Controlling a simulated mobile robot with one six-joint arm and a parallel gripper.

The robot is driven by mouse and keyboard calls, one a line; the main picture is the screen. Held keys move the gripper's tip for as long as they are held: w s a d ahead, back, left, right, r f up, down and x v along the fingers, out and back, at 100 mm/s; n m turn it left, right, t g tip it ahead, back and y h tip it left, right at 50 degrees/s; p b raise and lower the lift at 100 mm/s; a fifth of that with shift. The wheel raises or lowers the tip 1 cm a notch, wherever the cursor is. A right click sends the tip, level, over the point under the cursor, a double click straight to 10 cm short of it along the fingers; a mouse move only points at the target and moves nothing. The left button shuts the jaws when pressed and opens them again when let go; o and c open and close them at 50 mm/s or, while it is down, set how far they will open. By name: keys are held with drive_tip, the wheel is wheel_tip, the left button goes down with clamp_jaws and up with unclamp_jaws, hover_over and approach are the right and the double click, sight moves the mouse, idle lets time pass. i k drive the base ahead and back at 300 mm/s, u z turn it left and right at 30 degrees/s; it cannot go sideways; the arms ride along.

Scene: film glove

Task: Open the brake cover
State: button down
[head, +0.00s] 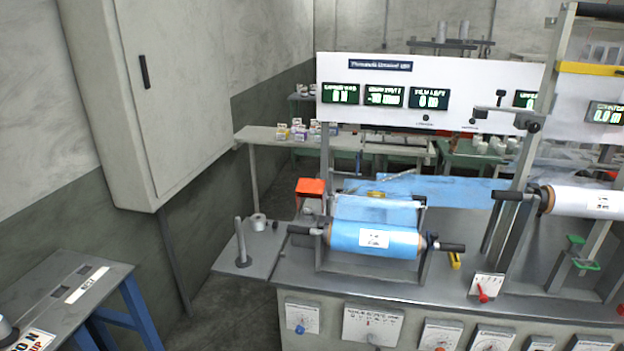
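A small orange-red cover (311,186) sits at the back left corner of the machine, left of the blue film roll (345,238). It looks like the brake cover, but no label on it can be read. It appears to be lowered over a small part beneath it, which is mostly hidden. The roll lies on a metal stand with black handles at both ends. My gripper is not in view.
A side plate (225,262) with an upright post (240,240) juts out left of the machine. A grey bench (50,300) stands at lower left, a wall cabinet (165,90) above. Dark floor lies between bench and machine. Dials line the machine front.

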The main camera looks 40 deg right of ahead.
sight(314, 188)
drive_tip(key=z, duration=0.3)
drive_tip(key=i, duration=1)
drive_tip(key=u, duration=0.3)
